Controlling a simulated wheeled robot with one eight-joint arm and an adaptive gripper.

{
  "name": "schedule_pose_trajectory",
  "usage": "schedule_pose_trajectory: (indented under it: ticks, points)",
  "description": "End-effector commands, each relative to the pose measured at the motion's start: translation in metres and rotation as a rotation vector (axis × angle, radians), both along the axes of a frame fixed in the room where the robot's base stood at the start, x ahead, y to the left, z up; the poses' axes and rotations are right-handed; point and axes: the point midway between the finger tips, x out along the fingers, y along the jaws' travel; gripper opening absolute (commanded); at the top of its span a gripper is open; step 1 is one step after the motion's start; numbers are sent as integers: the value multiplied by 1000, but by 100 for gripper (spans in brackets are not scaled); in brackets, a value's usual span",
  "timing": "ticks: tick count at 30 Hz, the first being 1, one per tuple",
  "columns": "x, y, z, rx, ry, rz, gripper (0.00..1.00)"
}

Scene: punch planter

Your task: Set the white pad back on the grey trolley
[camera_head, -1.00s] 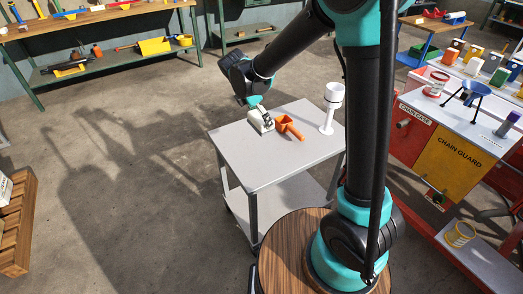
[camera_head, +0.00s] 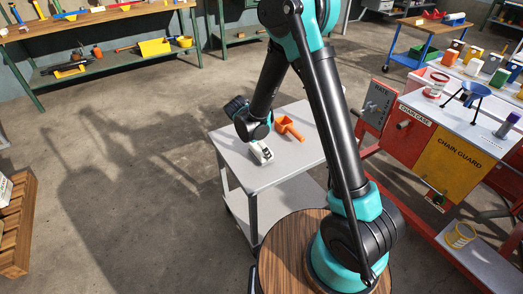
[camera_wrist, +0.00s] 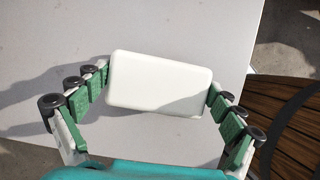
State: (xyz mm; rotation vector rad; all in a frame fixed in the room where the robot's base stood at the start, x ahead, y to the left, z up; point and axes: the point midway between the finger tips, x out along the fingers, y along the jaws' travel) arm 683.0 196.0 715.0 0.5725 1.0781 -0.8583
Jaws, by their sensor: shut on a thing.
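The white pad (camera_wrist: 160,85) is a rounded rectangular block. In the wrist view it sits crosswise between the green-padded fingers of my gripper (camera_head: 261,153), which is shut on its two ends. The grey trolley (camera_head: 233,150) lies under them; my gripper is over the left part of its top. In the wrist view the pale trolley top (camera_wrist: 200,30) fills the background below the pad. I cannot tell whether the pad touches the top or is just above it.
An orange scoop (camera_head: 290,129) lies on the trolley behind and to the right of my gripper. My arm crosses the trolley's right side. A round wooden top (camera_head: 284,245) is near the front. A red and yellow stand (camera_head: 452,160) is at the right.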

Motion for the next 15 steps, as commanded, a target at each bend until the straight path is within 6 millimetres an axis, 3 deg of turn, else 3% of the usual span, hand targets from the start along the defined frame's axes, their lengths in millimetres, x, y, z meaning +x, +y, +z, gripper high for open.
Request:
schedule_pose_trajectory:
  ticks: [12, 13, 15]
  points:
    - [0, 0, -9, 0, 0, 0, 57]
    - [0, 0, -10, 0, 0, 0, 95]
    - [0, 0, -9, 0, 0, 0, 100]
